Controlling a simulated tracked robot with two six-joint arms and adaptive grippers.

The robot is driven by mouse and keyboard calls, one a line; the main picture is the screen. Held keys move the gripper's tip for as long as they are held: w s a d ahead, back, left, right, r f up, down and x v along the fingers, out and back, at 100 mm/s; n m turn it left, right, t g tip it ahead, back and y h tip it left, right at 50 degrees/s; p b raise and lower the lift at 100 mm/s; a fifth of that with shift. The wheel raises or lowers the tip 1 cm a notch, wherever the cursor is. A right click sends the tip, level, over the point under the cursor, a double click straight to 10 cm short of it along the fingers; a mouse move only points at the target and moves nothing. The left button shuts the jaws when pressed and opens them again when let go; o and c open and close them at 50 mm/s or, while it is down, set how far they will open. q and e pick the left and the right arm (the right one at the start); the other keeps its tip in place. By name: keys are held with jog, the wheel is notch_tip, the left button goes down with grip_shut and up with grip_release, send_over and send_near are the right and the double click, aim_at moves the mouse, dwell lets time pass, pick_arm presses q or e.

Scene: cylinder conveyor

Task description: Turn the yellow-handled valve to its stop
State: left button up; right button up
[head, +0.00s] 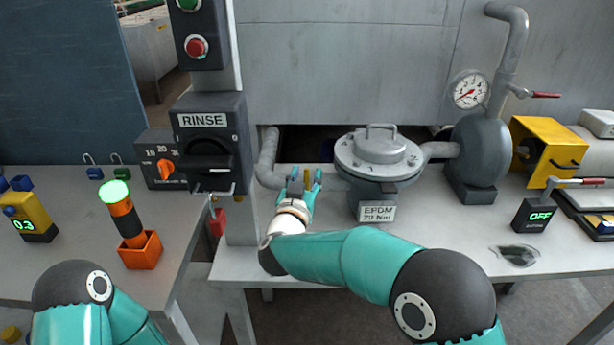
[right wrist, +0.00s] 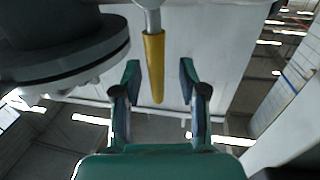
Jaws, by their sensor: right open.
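The yellow valve handle (right wrist: 153,66) hangs from a grey metal stem in the right wrist view. A small yellow part of it (head: 308,175) shows at my right gripper in the head view. My right gripper (head: 304,182) is open, left of the grey lidded housing. In the right wrist view its two green fingers (right wrist: 159,84) stand on either side of the handle, with a gap to each side. The valve body is largely hidden in the head view. My left gripper is out of view; only its arm shows at lower left.
The lidded housing (head: 378,155) labelled EPDM stands close right of my right gripper. A curved pipe (head: 268,160) is just left. The RINSE switch box (head: 208,146) and its post (head: 240,220) stand further left.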

jog(key=shift+d, duration=0.15)
grip_shut()
jog(key=shift+a, duration=0.2)
